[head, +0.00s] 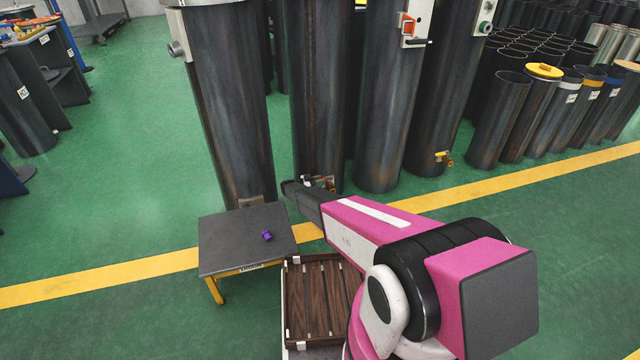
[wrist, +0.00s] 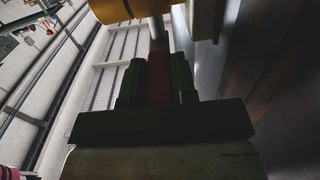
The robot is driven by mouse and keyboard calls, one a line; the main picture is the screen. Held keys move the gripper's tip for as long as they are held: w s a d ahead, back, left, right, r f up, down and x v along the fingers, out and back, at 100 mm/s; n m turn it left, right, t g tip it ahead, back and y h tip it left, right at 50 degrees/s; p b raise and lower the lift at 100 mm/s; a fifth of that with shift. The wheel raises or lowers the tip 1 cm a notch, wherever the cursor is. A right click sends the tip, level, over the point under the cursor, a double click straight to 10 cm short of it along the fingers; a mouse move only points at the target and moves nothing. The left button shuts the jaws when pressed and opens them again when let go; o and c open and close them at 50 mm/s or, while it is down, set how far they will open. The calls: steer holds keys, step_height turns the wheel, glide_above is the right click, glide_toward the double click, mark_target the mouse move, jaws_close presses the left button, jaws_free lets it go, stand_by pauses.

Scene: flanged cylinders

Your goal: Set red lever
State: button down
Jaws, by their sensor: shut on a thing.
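The red lever (wrist: 159,78) shows as a dark red bar between the two dark fingers of my gripper (wrist: 158,82) in the wrist view. The fingers are shut on it. A pale stem joins the bar to a brass-yellow fitting (wrist: 135,8) at the top of that view. In the head view, my arm reaches to the foot of the second large dark cylinder (head: 320,90). A small red and metal fitting shows there, partly hidden by my wrist. The fingers are too small to make out clearly in that view.
A low dark table (head: 235,248) with a small purple object (head: 267,236) stands left of my arm. A brown slatted crate (head: 318,290) is below. A yellow-handled valve (head: 444,157) and an orange plate (head: 408,27) are on cylinders to the right.

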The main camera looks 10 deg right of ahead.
steer(key=shift+w+r+m+g, duration=0.1)
steer(key=shift+m+g, duration=0.2)
steer(key=shift+g, duration=0.1)
steer(key=c, duration=0.9)
jaws_free()
